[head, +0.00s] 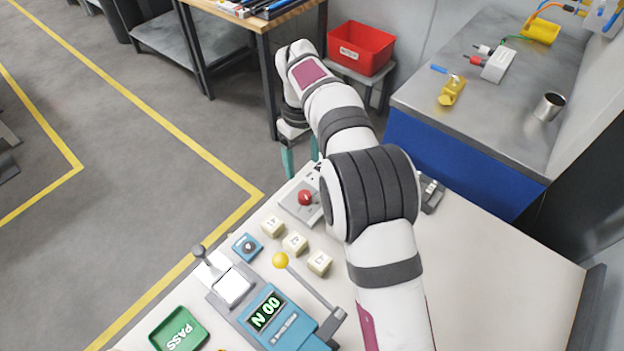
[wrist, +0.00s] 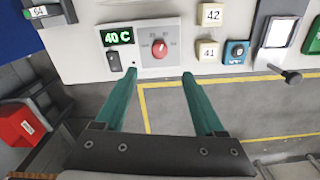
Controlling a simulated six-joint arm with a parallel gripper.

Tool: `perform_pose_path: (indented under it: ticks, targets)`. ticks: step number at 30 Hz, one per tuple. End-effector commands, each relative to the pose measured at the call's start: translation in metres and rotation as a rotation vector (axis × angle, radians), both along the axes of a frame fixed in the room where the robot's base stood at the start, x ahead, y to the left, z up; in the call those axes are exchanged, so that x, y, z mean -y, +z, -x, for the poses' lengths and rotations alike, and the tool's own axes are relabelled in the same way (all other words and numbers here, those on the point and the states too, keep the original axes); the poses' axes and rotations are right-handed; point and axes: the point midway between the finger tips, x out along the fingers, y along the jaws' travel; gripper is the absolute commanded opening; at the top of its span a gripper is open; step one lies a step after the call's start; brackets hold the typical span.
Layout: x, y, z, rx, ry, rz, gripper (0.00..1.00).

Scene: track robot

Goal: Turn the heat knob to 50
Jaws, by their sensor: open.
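The red heat knob (wrist: 159,49) sits on a pale panel (wrist: 165,28) in the wrist view, with small dial marks around it. The green display (wrist: 117,36) beside it reads 40 C. The knob also shows in the head view (head: 305,197), left of my arm. My gripper (wrist: 158,76) is open and empty. Its two teal fingers point toward the panel, their tips to either side of the knob and a little below it in the wrist view. I see no contact with the knob. In the head view my gripper (head: 301,158) is partly hidden by my arm.
Cream numbered blocks (head: 295,243) and a small blue control box (head: 247,247) stand near the panel. A yellow-tipped lever (head: 281,260) and a grey-tipped lever (head: 198,251) rise from the white table (head: 480,270). A red bin (head: 361,48) stands beyond.

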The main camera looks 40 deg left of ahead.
Motion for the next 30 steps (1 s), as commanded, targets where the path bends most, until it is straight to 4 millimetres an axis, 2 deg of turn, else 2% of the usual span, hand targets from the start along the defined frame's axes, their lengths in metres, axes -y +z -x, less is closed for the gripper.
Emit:
perform_pose_path:
  ticks: [6, 9, 12, 18, 25, 30]
  targets:
    - [0.002, -0.067, 0.000, -0.003, -0.005, 0.002, 0.71]
    - [0.002, -0.090, 0.000, -0.002, -0.005, 0.002, 0.71]
    - [0.001, -0.106, 0.000, -0.001, -0.006, 0.000, 0.71]
    - [0.001, -0.118, -0.001, 0.001, -0.006, -0.002, 0.71]
    - [0.001, -0.118, -0.001, 0.000, -0.006, -0.002, 0.71]
    - [0.001, -0.118, -0.001, 0.000, -0.007, -0.002, 0.41]
